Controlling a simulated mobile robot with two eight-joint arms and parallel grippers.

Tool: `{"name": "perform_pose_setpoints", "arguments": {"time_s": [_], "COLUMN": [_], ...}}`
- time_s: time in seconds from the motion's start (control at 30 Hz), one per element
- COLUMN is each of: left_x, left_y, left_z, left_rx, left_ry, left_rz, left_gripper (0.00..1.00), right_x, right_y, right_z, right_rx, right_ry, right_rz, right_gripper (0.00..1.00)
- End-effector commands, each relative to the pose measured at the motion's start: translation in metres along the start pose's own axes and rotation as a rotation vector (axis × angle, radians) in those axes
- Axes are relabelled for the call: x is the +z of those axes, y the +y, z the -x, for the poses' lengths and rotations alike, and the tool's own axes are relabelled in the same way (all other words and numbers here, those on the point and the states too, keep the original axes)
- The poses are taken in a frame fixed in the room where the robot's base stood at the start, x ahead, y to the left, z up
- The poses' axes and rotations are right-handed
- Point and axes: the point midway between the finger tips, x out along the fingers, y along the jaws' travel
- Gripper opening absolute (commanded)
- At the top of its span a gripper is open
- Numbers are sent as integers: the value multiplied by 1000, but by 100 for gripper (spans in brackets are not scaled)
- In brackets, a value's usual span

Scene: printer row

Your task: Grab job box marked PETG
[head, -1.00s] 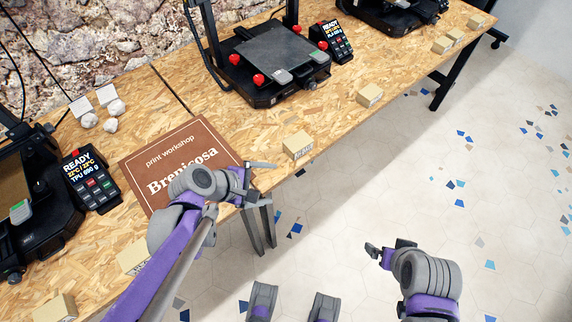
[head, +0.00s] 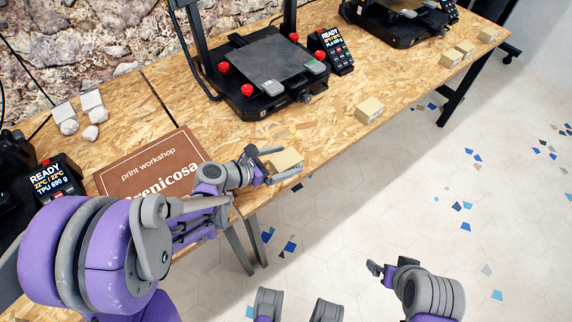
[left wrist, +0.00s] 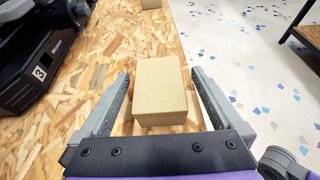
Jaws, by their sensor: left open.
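A small tan cardboard box (head: 287,158) sits on the front edge of the chipboard table, right of the brown sign. My left gripper (head: 279,162) is open, with one finger along each side of this box. In the left wrist view the box (left wrist: 160,95) stands between the two fingers, with a visible gap on the left and a narrower one on the right. Its top is plain, and no marking can be read, so I cannot tell whether it is the PETG box. My right gripper (head: 388,269) hangs over the floor, holding nothing visible.
Another box (head: 369,110) stands farther right along the table edge, and several more (head: 451,59) are at the far end. A printer (head: 262,75) with red knobs and its display (head: 334,52) stand behind. The brown sign (head: 130,177) lies left of the gripper.

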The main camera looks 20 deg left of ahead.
Motion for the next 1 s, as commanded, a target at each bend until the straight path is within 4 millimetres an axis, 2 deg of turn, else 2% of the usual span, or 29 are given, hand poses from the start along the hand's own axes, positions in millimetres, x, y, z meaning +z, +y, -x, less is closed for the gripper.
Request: {"name": "perform_pose_setpoints", "arguments": {"time_s": [0.1,0.2,0.5,1.0], "left_x": [-6,-5,-4,-4], "left_y": [1,1,2,2], "left_z": [-20,-31,-34,-34], "left_rx": [-3,-2,0,0], "left_ry": [0,1,1,1], "left_rz": [-2,-2,-1,-2], "left_gripper": [100,100,98,8], "right_x": [2,2,2,2], "right_y": [0,0,0,0], "right_z": [-4,-5,-5,-5], "right_rx": [0,0,0,0], "right_ry": [-2,-2,-2,-2], "right_rz": [0,0,0,0], "right_gripper": [100,100,100,100]}}
